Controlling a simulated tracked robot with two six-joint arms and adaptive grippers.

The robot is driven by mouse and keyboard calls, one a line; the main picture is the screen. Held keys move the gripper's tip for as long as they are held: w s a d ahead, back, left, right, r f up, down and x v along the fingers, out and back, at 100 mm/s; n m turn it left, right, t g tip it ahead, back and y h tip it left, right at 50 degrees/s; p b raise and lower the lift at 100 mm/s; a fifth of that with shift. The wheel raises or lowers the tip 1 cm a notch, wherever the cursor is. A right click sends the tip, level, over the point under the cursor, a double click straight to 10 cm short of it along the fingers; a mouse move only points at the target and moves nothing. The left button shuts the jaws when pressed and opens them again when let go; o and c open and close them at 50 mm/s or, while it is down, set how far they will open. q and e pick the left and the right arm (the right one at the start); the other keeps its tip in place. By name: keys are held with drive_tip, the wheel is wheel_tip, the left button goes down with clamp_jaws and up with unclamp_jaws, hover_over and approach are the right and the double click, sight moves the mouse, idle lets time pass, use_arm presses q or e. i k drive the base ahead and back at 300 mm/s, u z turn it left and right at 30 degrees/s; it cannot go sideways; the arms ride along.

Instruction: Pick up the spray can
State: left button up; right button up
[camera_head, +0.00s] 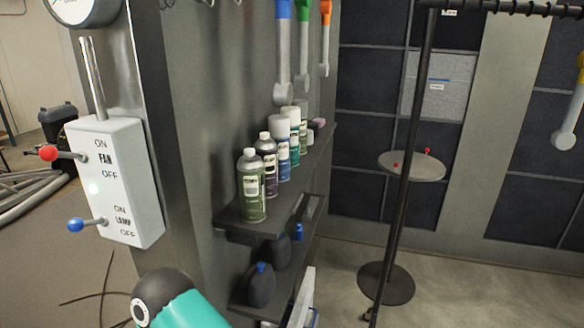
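Several spray cans stand upright in a row on the upper dark shelf (243,228) in the head view. The nearest spray can (251,190) is green with a pale label and a grey-white top. Behind it stand a purple spray can (267,166), a blue-teal spray can (283,160) and another can with a white cap (291,117), partly overlapping. A teal and black part of my own arm shows at the bottom, left of the shelf and apart from the cans. Neither gripper is in view.
A white switch box (120,180) with red and blue levers is on the left. Dark bottles (262,286) stand on the lower shelf. Coloured-handle tools (283,60) hang above the cans. A black pole (411,150) and small round table (412,167) stand to the right.

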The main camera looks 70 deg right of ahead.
sight(268, 150)
drive_tip(key=z, duration=0.05)
drive_tip(key=k, duration=1.6)
drive_tip(key=u, duration=1.15)
drive_tip(key=i, duration=0.1)
drive_tip(key=z, duration=2.9)
drive_tip(key=i, duration=1)
drive_tip(key=u, duration=0.05)
